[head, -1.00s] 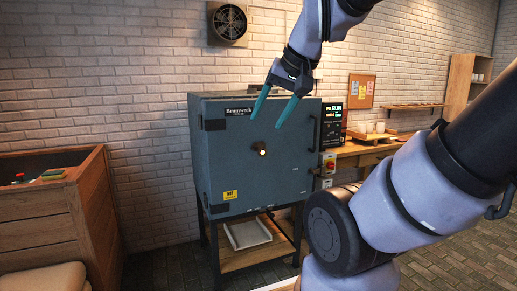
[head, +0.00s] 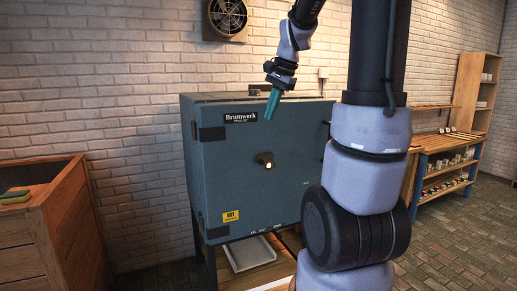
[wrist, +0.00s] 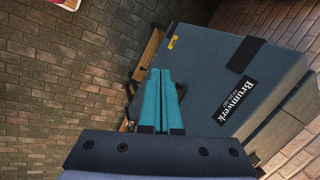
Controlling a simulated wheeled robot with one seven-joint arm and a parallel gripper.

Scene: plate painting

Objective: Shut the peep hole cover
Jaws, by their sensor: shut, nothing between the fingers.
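The grey-blue kiln (head: 225,190) stands against the brick wall in the head view. On its front door is the peep hole (head: 268,166), glowing bright, with a dark cover (head: 262,158) beside and above the glow; the hole shows uncovered. My gripper (head: 270,117) has teal fingers pressed together with nothing between them. It hangs above the peep hole, near the height of the Brumwerk label, apart from the cover as far as I can tell. In the wrist view the shut fingers (wrist: 162,72) overlap the kiln (wrist: 215,65), and the peep hole is hidden or out of sight.
A wooden crate (head: 45,225) stands at the left. A white tray (head: 248,254) lies on the shelf under the kiln. A workbench (head: 440,143) and shelf unit (head: 470,90) stand at the right. My arm hides the kiln's right side.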

